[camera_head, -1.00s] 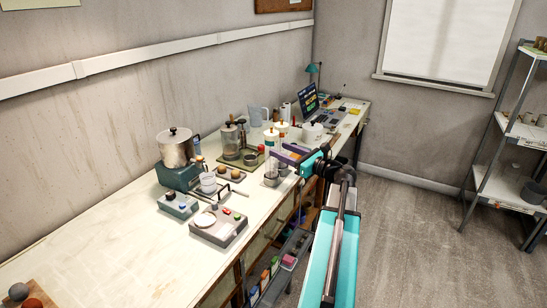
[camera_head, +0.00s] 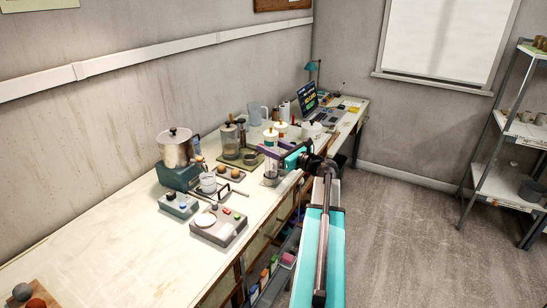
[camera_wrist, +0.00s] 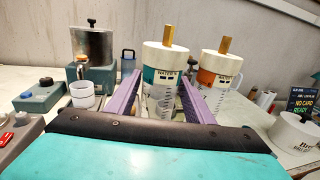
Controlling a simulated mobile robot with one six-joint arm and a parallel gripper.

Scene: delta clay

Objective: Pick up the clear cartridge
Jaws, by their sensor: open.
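A clear cartridge (camera_wrist: 160,104) with graduation marks, a wide white cap and a gold-coloured rod on top stands upright in the wrist view, with teal showing under the cap. It also shows in the head view (camera_head: 271,160). My gripper (camera_wrist: 160,83) is open, with its two purple fingers on either side of the clear body, below the cap. I cannot tell whether either finger touches it. In the head view my gripper (camera_head: 279,162) is beside the cartridge at the bench edge. The cartridge's lower end is hidden in the wrist view.
A second capped cartridge (camera_wrist: 217,72) with an orange band stands close on the right. A white cup (camera_wrist: 82,94) and a metal pot (camera_wrist: 92,45) are on the left. A white lidded pot (camera_wrist: 296,132) is on the right.

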